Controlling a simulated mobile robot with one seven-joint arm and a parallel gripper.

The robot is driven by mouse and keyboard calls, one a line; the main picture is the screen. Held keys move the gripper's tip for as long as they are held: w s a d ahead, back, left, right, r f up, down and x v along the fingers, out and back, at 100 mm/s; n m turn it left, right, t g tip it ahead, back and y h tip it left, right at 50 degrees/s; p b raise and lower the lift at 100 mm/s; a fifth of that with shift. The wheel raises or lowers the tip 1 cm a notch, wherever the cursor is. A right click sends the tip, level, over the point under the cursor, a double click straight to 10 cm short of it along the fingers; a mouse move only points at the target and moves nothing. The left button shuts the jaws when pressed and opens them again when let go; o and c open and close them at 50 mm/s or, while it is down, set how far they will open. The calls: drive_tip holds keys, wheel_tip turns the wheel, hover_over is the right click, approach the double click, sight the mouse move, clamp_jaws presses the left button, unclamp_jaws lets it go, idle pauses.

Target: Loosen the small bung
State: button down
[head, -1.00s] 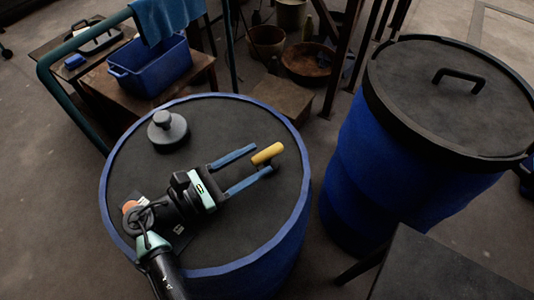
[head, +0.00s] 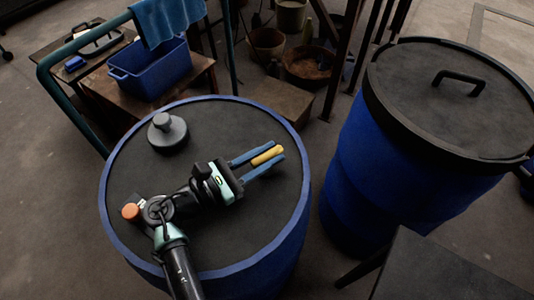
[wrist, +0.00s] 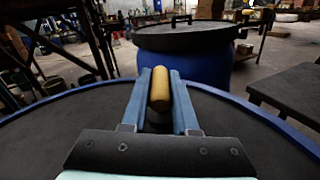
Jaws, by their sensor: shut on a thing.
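The small bung shows as a yellow, rounded bar (head: 266,155) on the dark top of the near blue vat (head: 205,265), right of its middle. Its lower part is hidden. My gripper (head: 272,157) is shut on it, with one blue finger along each long side. In the wrist view the bar (wrist: 160,88) lies lengthwise between the two fingers (wrist: 160,78). A larger grey bung (head: 167,131) with a knob stands on the same top, at the back left, apart from my gripper.
A second blue vat with a black lid and handle (head: 455,110) stands at the right. A dark table (head: 440,270) is at the front right. A blue bin (head: 150,72) sits on a wooden stand behind, by a green rail (head: 70,95).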

drive_tip(key=shift+r+n+t+y+p, duration=0.3)
drive_tip(key=shift+t+p, duration=0.1)
drive_tip(key=shift+p, duration=0.45)
drive_tip(key=n+t+y+p, duration=0.1)
drive_tip(key=p, duration=0.1)
drive_tip(key=shift+d+r+t+p, duration=0.1)
drive_tip(key=shift+t+p, duration=0.3)
drive_tip(key=shift+n+t+y+p, duration=0.7)
drive_tip(key=shift+n+y+p, duration=0.2)
drive_tip(key=shift+y, duration=0.1)
drive_tip(key=shift+f+n+t+y, duration=0.3)
drive_tip(key=shift+n+t+y, duration=0.2)
drive_tip(key=shift+y, duration=0.3)
drive_tip(key=c, duration=0.7)
unclamp_jaws()
